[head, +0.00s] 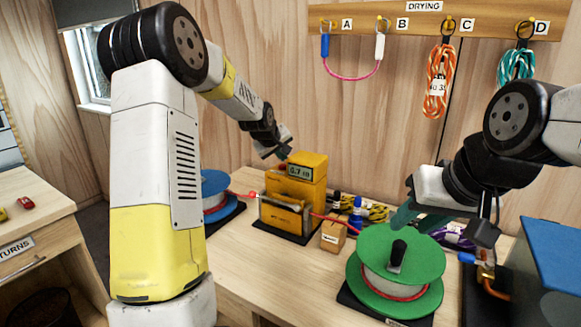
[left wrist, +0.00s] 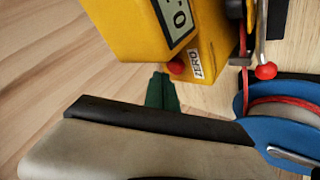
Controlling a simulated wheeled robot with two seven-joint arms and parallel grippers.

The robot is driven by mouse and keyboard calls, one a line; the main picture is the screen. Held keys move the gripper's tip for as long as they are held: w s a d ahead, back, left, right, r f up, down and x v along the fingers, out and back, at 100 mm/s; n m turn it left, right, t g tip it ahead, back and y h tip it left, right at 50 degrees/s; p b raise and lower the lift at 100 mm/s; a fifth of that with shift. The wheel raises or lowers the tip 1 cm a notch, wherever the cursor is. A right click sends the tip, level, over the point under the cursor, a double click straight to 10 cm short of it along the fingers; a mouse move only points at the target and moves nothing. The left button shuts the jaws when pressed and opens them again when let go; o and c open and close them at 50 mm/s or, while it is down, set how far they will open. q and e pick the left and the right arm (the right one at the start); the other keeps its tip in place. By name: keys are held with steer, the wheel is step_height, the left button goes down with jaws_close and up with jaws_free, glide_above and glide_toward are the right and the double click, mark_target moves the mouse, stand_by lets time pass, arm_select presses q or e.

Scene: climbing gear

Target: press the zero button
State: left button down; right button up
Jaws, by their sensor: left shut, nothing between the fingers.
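The yellow meter box (head: 306,168) stands on the bench with a small display on its upper front. Its red button (left wrist: 176,66) shows in the left wrist view beside a label reading ZERO (left wrist: 195,64). My left gripper (head: 284,152) is by the upper left side of the box. Its green fingertips (left wrist: 160,92) are together and empty, just below and left of the red button in the wrist view. I cannot tell whether they touch it. My right gripper (head: 418,217) hangs above and behind the green reel; its opening is unclear.
A green reel (head: 370,247) with cord stands front right, a blue reel (head: 216,188) left of the box. A red-tipped lever (left wrist: 265,71) is beside the box. A small wooden block (head: 333,236) and coiled ropes lie nearby. Ropes hang on the wall rack (head: 393,21).

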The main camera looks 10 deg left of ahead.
mark_target(282, 167)
arm_select(q)
steer(key=shift+f, duration=0.1)
steer(key=shift+f, duration=0.35)
steer(key=shift+f, duration=0.45)
stand_by(0.5)
stand_by(0.4)
steer(key=shift+r, duration=0.9)
steer(key=shift+r, duration=2.55)
